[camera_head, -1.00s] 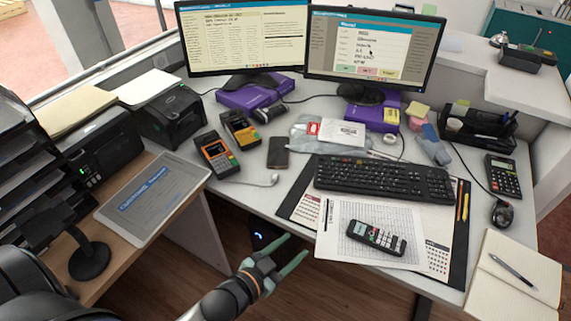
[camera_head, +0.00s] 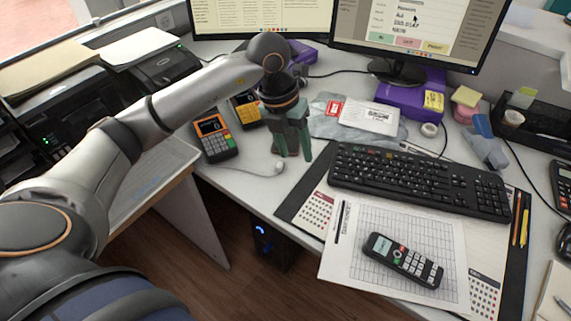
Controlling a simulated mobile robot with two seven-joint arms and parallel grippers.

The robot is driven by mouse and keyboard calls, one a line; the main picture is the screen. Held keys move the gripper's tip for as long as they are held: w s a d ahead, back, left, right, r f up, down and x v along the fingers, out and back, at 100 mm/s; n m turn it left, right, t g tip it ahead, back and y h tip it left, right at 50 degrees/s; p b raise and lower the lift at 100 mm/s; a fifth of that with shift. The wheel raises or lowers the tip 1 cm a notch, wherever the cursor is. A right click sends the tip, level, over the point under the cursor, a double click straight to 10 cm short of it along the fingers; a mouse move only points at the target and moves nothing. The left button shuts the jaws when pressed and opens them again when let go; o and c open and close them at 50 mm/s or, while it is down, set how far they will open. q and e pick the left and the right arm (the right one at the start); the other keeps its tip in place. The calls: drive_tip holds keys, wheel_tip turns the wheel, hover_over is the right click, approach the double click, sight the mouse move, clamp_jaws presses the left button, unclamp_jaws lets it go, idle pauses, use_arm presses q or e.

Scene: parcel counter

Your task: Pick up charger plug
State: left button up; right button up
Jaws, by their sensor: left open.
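The charger plug (camera_head: 278,167) is a small white piece on the white desk, near the desk's front edge. Its thin white cable (camera_head: 238,173) runs left towards a card terminal. My left gripper (camera_head: 293,152) points down just above and to the right of the plug in the picture. Its green fingers are apart, and I see nothing held between them. I cannot tell how high the fingertips are above the desk. The dark phone that lay behind the plug is mostly hidden by the gripper. My right gripper is not in view.
A keyboard (camera_head: 420,182) and desk mat lie to the right. The desk's front edge is close.

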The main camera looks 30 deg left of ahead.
sight(280, 163)
use_arm(q)
drive_tip(key=w+a+r+n+y, duration=0.1)
drive_tip(key=w+a+y, duration=0.15)
drive_tip(key=a, duration=0.35)
drive_tip(key=shift+t, duration=0.3)
drive_tip(key=f, duration=0.4)
drive_tip(key=f+b, duration=0.1)
drive_tip(key=f, duration=0.2)
drive_tip(key=w+f+b, duration=0.1)
drive_tip(key=f, duration=0.3)
drive_tip(key=shift+f, duration=0.3)
drive_tip(key=shift+c, duration=0.2)
clamp_jaws()
